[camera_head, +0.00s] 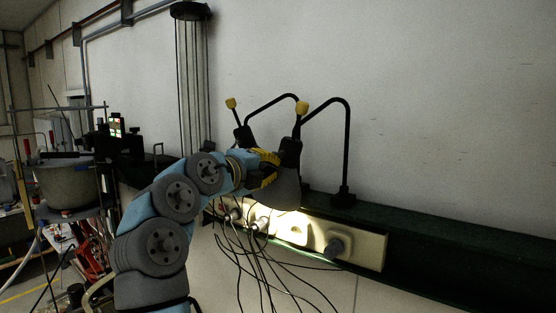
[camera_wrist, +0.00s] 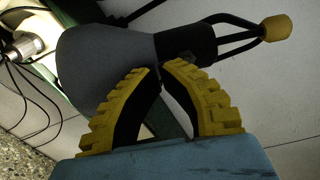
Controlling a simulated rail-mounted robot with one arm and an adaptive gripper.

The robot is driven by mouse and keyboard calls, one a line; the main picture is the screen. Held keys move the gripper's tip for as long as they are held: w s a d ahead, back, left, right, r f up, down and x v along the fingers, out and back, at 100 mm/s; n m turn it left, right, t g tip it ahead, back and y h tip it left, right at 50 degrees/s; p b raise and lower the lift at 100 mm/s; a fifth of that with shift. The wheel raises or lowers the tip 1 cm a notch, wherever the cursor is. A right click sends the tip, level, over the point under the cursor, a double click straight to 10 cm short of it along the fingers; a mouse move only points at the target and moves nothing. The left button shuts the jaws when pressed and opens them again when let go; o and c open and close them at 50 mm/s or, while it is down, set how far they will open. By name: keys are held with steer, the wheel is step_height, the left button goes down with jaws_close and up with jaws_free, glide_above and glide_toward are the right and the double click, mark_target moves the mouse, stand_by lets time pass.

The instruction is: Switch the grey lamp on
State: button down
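The grey lamp has a grey conical shade (camera_head: 287,191) that hangs over the wall rail on a bent black arm. In the wrist view its shade (camera_wrist: 100,62) fills the upper left, with a black neck and a yellow knob (camera_wrist: 277,28) to the right. My gripper (camera_wrist: 160,68) has curved yellow-and-black fingers. Their tips come close together, with nothing seen between them, at the near side of the shade by its neck. I cannot tell whether they touch it. In the head view my gripper (camera_head: 268,170) partly hides the lamps.
A second lamp with a yellow knob (camera_head: 231,103) stands just left, mostly hidden. A brightly lit power strip (camera_head: 365,248) with plugs and hanging black cables lies below; I cannot tell which lamp lights it. The dark green rail (camera_head: 440,250) runs right. A pot (camera_head: 64,183) stands at left.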

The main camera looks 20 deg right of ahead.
steer(key=shift+r, duration=0.15)
steer(key=shift+a, duration=0.1)
steer(key=b+v, duration=0.2)
steer(key=v, duration=0.5)
steer(key=shift+f, duration=0.25)
stand_by(0.3)
stand_by(0.3)
